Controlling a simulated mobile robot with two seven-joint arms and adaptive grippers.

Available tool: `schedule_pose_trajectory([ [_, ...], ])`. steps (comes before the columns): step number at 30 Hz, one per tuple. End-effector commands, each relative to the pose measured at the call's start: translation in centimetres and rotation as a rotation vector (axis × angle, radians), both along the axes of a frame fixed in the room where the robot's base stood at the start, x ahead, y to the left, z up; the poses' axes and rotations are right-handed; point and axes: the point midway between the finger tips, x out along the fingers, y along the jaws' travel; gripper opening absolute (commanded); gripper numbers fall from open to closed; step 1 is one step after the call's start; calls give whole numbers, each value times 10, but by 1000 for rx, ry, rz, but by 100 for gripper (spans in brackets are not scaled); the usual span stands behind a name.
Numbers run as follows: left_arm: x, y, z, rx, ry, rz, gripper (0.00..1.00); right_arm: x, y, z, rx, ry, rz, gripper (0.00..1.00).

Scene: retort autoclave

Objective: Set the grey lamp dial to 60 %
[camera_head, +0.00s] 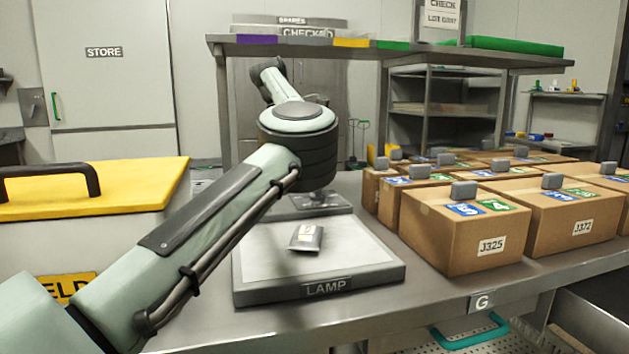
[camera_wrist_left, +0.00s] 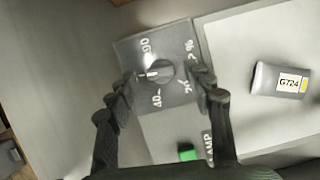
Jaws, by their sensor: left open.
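The grey lamp dial (camera_wrist_left: 160,72) sits on a square grey plate with white markings in the left wrist view. A white line on the dial points left, between 100 and 40. My left gripper (camera_wrist_left: 162,80) is open, with one dark finger on each side of the dial; I cannot tell if they touch it. In the head view my left arm reaches over the lamp panel (camera_head: 376,275), and the dial is not clearly visible. My right gripper is not in view.
A grey pouch (camera_head: 307,237) lies on the lamp panel; the left wrist view shows its G724 label (camera_wrist_left: 289,83). Several cardboard boxes (camera_head: 465,232) stand on the table to the right. A shelf (camera_head: 390,52) spans above. A yellow-lidded bin (camera_head: 130,187) stands at left.

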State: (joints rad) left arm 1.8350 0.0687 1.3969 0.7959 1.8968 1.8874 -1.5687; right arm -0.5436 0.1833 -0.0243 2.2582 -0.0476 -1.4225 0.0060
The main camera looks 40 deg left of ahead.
Motion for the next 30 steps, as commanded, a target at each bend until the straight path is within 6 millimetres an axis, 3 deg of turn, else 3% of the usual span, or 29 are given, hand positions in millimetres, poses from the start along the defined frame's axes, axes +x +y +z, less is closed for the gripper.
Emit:
schedule_pose_trajectory([
  [9,-18,19,63,1,-4,-2,52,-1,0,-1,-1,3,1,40],
  [15,-26,26,89,0,-1,-2,52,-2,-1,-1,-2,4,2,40],
  [30,-28,28,97,0,0,-1,52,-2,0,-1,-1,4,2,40],
])
